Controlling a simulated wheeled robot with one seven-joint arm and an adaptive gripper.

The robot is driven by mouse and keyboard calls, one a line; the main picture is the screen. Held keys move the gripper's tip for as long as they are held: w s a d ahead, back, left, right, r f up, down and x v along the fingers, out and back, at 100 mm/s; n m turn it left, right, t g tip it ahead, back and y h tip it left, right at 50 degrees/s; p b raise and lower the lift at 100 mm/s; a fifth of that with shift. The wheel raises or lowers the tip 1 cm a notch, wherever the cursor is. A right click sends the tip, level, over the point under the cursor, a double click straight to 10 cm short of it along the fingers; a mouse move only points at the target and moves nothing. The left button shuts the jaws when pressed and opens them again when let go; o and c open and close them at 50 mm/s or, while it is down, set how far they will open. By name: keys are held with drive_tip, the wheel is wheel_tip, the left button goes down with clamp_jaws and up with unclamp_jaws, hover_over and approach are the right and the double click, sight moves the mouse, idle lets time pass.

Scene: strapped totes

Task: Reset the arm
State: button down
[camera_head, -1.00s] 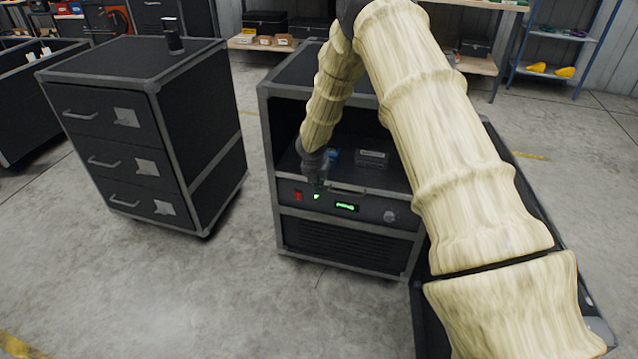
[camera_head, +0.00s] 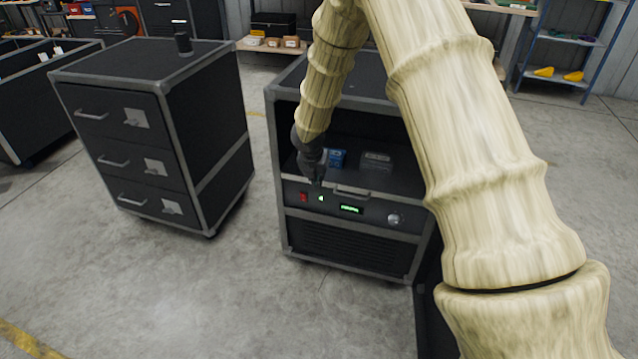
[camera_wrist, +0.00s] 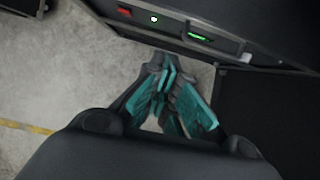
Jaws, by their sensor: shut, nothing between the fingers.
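My gripper (camera_head: 316,181) is at the front of a black cabinet with grey edges (camera_head: 352,294), just above its control panel. In the wrist view my gripper (camera_wrist: 167,78) shows its teal-padded fingers closed together with nothing between them. The panel carries a red switch (camera_head: 303,197), a small green-lit button (camera_head: 321,198), a green display (camera_head: 351,209) and a round knob (camera_head: 394,218). In the wrist view the red switch (camera_wrist: 124,11) and green display (camera_wrist: 199,37) lie beyond the fingertips. I cannot tell from the head view whether the fingertips touch the cabinet.
A blue item (camera_head: 337,158) and a grey box (camera_head: 377,161) sit in the cabinet's open bay. A black drawer cabinet (camera_head: 222,115) stands to the left with a dark cylinder (camera_head: 183,43) on top. Bare concrete floor (camera_head: 130,290) is free in front.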

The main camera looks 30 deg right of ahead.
drive_tip(key=s+a+f+m+g+y+p, duration=0.1)
drive_tip(key=s+a+f+m, duration=0.35)
drive_tip(key=s, duration=0.35)
drive_tip(key=s+a+f+m+g+y+p, duration=0.1)
drive_tip(key=s+a+f+m+y+p, duration=0.1)
drive_tip(key=s+a+f+m, duration=0.35)
drive_tip(key=s+a+f+m+y+p, duration=0.1)
drive_tip(key=s+a+f+m, duration=0.3)
drive_tip(key=s, duration=0.7)
drive_tip(key=s+f+m+g+h+p, duration=0.1)
drive_tip(key=s+m+p, duration=0.3)
drive_tip(key=s+m, duration=1)
drive_tip(key=s+f, duration=0.1)
drive_tip(key=s, duration=1)
drive_tip(key=shift+s+d, duration=0.25)
drive_tip(key=shift+d, duration=0.1)
